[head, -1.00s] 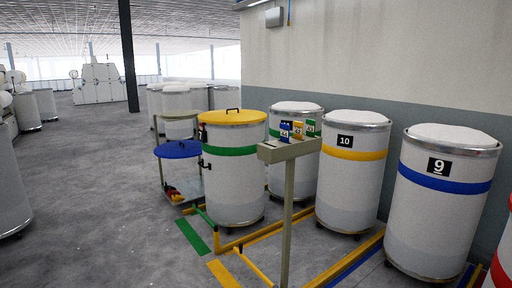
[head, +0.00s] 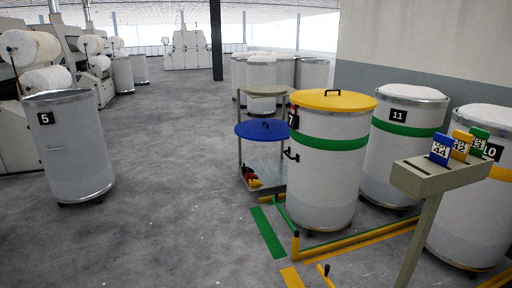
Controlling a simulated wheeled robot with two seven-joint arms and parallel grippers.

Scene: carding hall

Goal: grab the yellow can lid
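The yellow can lid (head: 345,103) lies flat on top of a white can with a green band (head: 325,175), right of the middle of the head view. The lid has a dark handle (head: 333,92) on its top. The can bears the number 7, partly seen at its left edge, and a dark handle on its side. Neither of my grippers shows in the head view.
A cart (head: 269,177) with a blue lid (head: 263,130) stands left of the can. A post with a card tray (head: 440,174) stands in front at right. Cans 11 (head: 392,160) and 10 stand behind it. Yellow rails edge the can bay. Floor at left is open around can 5 (head: 75,150).

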